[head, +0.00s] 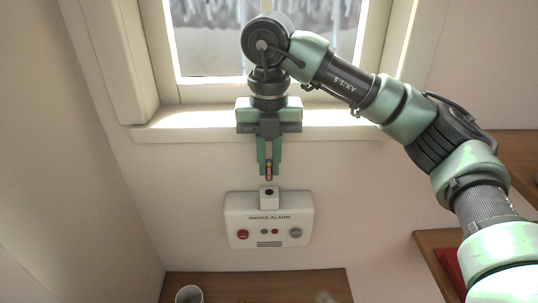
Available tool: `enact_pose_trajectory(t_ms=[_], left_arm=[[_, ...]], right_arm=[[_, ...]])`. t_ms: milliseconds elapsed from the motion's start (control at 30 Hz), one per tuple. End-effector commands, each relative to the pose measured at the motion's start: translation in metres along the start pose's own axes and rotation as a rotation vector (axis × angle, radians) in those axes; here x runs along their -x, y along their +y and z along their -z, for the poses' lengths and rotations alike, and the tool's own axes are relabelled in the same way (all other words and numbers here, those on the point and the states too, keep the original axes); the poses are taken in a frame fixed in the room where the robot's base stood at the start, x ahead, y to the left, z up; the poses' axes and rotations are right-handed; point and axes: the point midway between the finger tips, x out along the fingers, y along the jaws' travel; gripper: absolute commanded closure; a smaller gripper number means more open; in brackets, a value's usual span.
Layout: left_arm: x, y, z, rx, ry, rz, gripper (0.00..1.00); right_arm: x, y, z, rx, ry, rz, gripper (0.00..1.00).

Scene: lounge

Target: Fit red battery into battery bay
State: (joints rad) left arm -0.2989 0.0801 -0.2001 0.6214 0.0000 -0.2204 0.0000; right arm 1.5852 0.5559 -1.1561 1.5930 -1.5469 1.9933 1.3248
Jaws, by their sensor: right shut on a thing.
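My right gripper (269,172) points down in front of the wall, below the window sill. It is shut on the red battery (269,171), a small red piece showing between the fingertips. The battery is upright and appears just above the battery bay (269,197), a small white housing with a dark round opening on top of the smoke alarm. A small gap shows between battery and bay. The white smoke alarm (268,228) is labelled and has a red button at left and a grey one at right. My left gripper is not in view.
A window with a pale sill (190,133) is behind my right arm. A wooden surface (255,285) below the alarm bears a white cup (189,294). Wooden shelves (446,258) stand at right, with a red item (449,270) on the lower one.

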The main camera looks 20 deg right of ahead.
Motion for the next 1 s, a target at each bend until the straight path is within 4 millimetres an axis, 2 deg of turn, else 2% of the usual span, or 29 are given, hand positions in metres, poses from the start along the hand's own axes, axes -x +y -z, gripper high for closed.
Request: enact_pose_trajectory(t_ms=[500, 1000], left_arm=[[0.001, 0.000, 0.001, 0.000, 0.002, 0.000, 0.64], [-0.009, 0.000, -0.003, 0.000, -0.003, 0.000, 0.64]], right_arm=[[-0.026, 0.000, 0.000, 0.000, 0.000, 0.000, 1.00], [-0.030, 0.000, 0.001, 0.000, -0.008, -0.001, 1.00]])
